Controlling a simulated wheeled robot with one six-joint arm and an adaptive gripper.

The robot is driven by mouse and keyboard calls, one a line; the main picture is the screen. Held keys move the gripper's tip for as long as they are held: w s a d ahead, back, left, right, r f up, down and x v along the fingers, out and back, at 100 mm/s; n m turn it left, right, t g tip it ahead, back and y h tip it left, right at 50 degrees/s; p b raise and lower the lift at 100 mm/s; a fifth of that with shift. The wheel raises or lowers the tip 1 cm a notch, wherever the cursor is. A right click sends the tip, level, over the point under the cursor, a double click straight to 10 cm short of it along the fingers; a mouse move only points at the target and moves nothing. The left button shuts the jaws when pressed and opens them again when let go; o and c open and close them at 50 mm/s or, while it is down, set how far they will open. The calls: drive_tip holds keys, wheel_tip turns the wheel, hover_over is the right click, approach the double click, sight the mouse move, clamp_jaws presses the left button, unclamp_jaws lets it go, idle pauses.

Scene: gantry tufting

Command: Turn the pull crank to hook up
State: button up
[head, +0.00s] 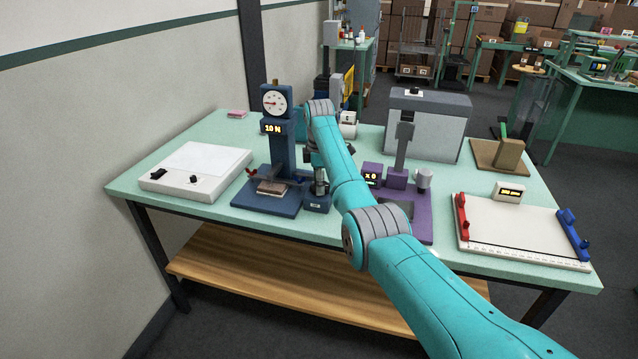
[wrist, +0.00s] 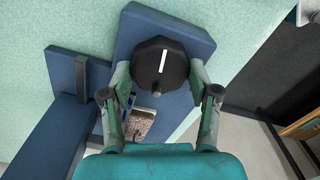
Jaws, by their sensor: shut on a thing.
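The blue pull tester (head: 283,155) stands on the green table with a round dial and a display reading 10 N. Its pull crank (wrist: 160,62) shows in the wrist view as a black faceted knob with a white mark, on a blue housing. The mark runs nearly upright in that view. My gripper (wrist: 160,75) is shut on the knob, one finger on each side. In the head view my gripper (head: 319,184) points down at the tester's right side and hides the knob. A brown tufted sample (head: 272,188) lies on the tester's base; it also shows in the wrist view (wrist: 140,122).
A white flat box (head: 205,160) lies left of the tester. A purple device (head: 398,180) with a display stands close on the right, partly behind my arm. A grey box (head: 430,125) and a white board (head: 520,235) with red and blue clamps sit farther right.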

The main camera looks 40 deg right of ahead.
drive_tip(key=m, duration=0.7)
drive_tip(key=shift+d, duration=0.1)
drive_tip(key=m, duration=0.6)
drive_tip(key=shift+m, duration=0.4)
drive_tip(key=m, duration=0.7)
drive_tip(key=shift+d, duration=0.1)
drive_tip(key=m, duration=0.6)
drive_tip(key=shift+m, duration=0.3)
drive_tip(key=m, duration=0.4)
drive_tip(key=shift+s, duration=0.1)
drive_tip(key=m, duration=0.8)
drive_tip(key=shift+m, duration=2.1)
